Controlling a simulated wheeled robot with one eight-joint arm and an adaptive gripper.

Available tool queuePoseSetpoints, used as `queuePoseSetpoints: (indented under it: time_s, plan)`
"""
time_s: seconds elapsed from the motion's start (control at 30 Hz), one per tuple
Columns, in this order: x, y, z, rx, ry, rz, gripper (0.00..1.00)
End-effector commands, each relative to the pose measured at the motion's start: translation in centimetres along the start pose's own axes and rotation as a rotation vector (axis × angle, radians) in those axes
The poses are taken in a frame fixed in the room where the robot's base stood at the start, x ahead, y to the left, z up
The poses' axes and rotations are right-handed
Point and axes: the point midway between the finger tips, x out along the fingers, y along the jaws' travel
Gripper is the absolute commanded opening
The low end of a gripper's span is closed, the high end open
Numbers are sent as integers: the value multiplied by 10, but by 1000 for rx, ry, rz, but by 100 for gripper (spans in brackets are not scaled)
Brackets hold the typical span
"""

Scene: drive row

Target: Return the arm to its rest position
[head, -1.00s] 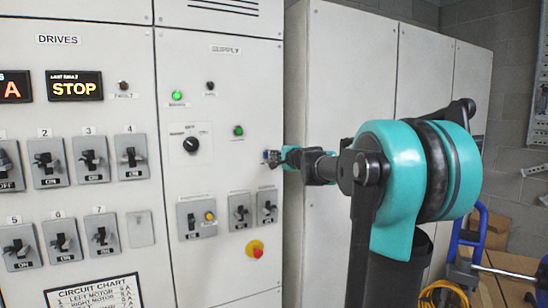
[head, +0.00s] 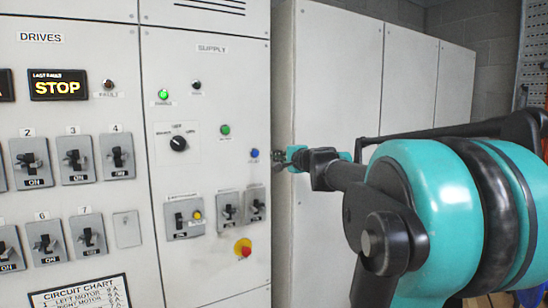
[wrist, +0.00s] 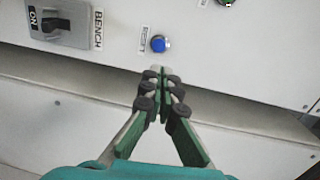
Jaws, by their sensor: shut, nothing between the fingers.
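My gripper (wrist: 160,78) is shut and empty in the wrist view, its fingertips together just below the blue button (wrist: 158,44) on the cabinet face. The gripper's tips do not cover the button there. In the head view my gripper (head: 282,158) is small, at the right edge of the supply panel (head: 215,90). The blue button (head: 254,153) shows just left of it, with a gap between them. My teal and black arm reaches in from the right.
The drives panel (head: 100,20) with several switches stands at the left. A red and yellow emergency stop (head: 243,248) sits low on the supply panel. Plain grey cabinets (head: 400,60) stand behind my arm. The wrist view shows a bench switch (wrist: 65,22) at upper left.

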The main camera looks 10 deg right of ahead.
Motion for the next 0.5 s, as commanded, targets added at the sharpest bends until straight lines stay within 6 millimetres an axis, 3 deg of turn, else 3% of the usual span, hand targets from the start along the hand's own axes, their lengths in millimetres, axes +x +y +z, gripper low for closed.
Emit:
queuePoseSetpoints:
  time_s: [0.23, 0.3, 0.37, 0.47, 0.5]
  plan:
    - [0, 1, 1, -3, -2, 2, 0]
    - [-1, 9, 6, -24, -14, 15, 0]
    - [-2, 24, 15, -63, -36, 39, 0]
    - [-10, 67, 39, -172, -96, 111, 0]
    - [-15, 90, 50, -228, -126, 149, 0]
